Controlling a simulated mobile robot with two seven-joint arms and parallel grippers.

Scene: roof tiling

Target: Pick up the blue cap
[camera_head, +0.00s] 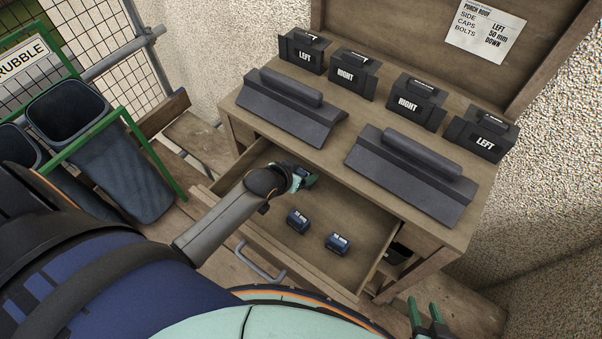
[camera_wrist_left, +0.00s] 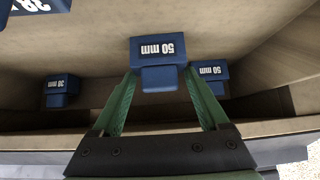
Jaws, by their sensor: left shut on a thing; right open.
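My left gripper (camera_head: 302,179) reaches into the open drawer (camera_head: 345,222). In the left wrist view, its green fingers (camera_wrist_left: 160,80) are shut on a blue cap (camera_wrist_left: 158,48) with a white "50 mm" label. In the head view the gripper mostly hides this cap. Another "50 mm" blue cap (camera_wrist_left: 212,72) is behind the right finger. Further blue caps are at the left (camera_wrist_left: 60,88) and at the top left corner (camera_wrist_left: 38,6) of the wrist view. In the head view two blue caps, one (camera_head: 297,221) and another (camera_head: 338,244), lie on the drawer floor. My right gripper (camera_head: 427,316) is open and empty at the bottom right.
The wooden bench top (camera_head: 335,137) above the drawer holds two long dark ridge tiles and several dark blocks marked LEFT or RIGHT. A paper note (camera_head: 486,30) reads "side left, caps 50 mm, bolts down". Drawer walls surround my left gripper. A rubble bin (camera_head: 120,170) stands left.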

